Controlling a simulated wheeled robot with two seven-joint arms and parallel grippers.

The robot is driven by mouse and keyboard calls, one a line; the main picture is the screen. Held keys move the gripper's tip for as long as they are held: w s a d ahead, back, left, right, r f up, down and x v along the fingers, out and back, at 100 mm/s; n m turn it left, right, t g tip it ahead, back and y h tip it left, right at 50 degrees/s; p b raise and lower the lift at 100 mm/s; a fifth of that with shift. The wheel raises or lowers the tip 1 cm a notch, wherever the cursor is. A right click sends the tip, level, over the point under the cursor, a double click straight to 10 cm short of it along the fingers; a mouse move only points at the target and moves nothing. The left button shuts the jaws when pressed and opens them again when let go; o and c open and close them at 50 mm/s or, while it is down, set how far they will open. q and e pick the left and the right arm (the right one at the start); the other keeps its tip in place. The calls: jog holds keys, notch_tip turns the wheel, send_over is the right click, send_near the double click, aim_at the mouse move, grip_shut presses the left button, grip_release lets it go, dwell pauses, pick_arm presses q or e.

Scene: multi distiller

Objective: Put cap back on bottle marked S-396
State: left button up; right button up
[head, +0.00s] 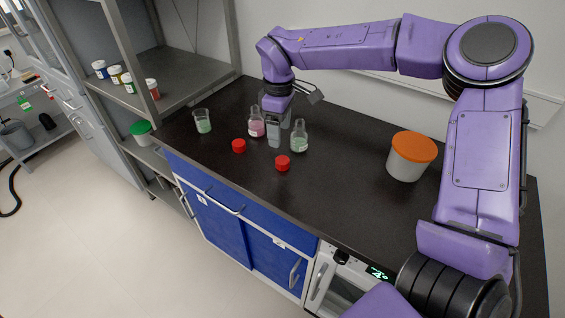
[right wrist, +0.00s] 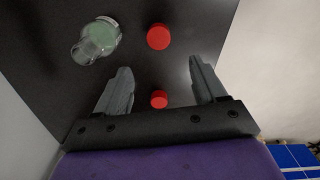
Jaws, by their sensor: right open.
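Two clear glass bottles without caps stand upright on the dark bench: one with pink contents (head: 256,128) and one with pale green contents (head: 299,143). Their labels are too small to read, so I cannot tell which is S-396. Two red caps lie on the bench in front of them, the left cap (head: 239,146) and the right cap (head: 283,163). My right gripper (head: 279,138) points down by the bottles, open. In the right wrist view my open fingers (right wrist: 158,66) hold nothing; one red cap (right wrist: 159,99) shows in the gap, another (right wrist: 158,37) beyond. My left gripper is out of view.
A beaker with green liquid (head: 203,123) stands left of the bottles. A white tub with an orange lid (head: 408,160) stands to the right. A glass vessel with green contents (right wrist: 102,38) shows in the right wrist view. The dark bench (head: 335,185) is clear at front right.

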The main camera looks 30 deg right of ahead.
send_over(282, 160)
jog(key=shift+w+a+f+p, duration=0.1)
jog(key=shift+w+f+p, duration=0.05)
jog(key=shift+f, duration=1.05)
jog(key=shift+w+a+f+p, duration=0.1)
jog(key=shift+f+p, duration=0.05)
jog(key=shift+f, duration=1)
jog(key=shift+d+f, duration=0.1)
jog(key=shift+f, duration=0.05)
jog(key=f+p, duration=0.1)
jog(key=f, duration=0.1)
jog(key=f+p, duration=0.1)
jog(key=f, duration=0.2)
jog(key=shift+s+d, duration=0.2)
jog(key=c, duration=1.1)
